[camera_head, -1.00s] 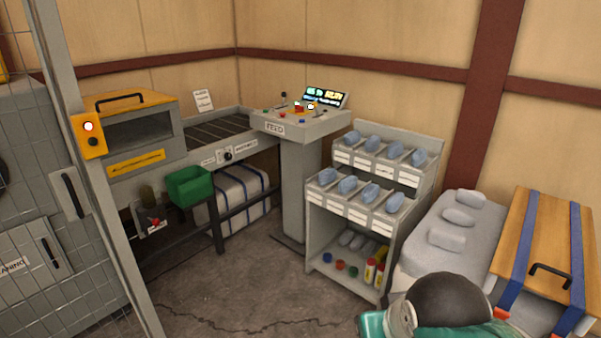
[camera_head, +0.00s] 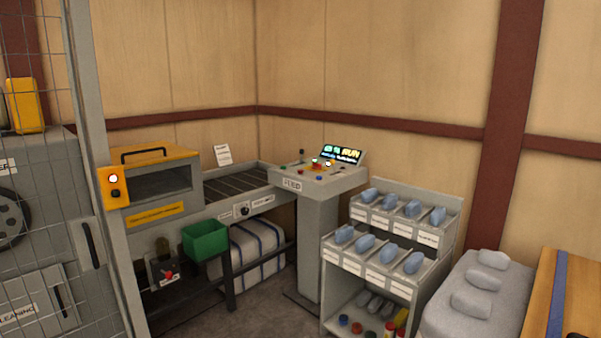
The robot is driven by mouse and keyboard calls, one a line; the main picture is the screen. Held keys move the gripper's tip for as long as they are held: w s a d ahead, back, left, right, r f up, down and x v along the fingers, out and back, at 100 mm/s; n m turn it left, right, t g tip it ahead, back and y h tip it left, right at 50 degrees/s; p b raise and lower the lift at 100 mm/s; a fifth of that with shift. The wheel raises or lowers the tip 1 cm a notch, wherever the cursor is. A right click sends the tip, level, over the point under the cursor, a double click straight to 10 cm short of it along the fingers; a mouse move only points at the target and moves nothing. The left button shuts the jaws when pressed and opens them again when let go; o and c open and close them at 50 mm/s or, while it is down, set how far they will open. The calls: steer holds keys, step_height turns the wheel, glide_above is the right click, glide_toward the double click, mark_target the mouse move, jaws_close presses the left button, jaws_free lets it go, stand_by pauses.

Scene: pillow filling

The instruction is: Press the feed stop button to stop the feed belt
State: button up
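The feed control console (camera_head: 318,184) is a grey pedestal labelled FEED, standing near the back corner. Its sloped top carries several small coloured buttons, including a red one on a yellow patch (camera_head: 317,168), and a lit display (camera_head: 342,155). Which button is the feed stop is too small to read. The feed belt (camera_head: 235,188) is a dark roller bed running left from the console to a yellow-topped machine (camera_head: 150,181). My gripper is not in view.
A grey shelf rack (camera_head: 385,258) with blue-grey packets stands right of the console. A green bin (camera_head: 205,239) hangs at the belt frame's front. A wire mesh fence (camera_head: 40,150) and post are at left. A grey padded block (camera_head: 470,305) is at lower right. Little floor shows.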

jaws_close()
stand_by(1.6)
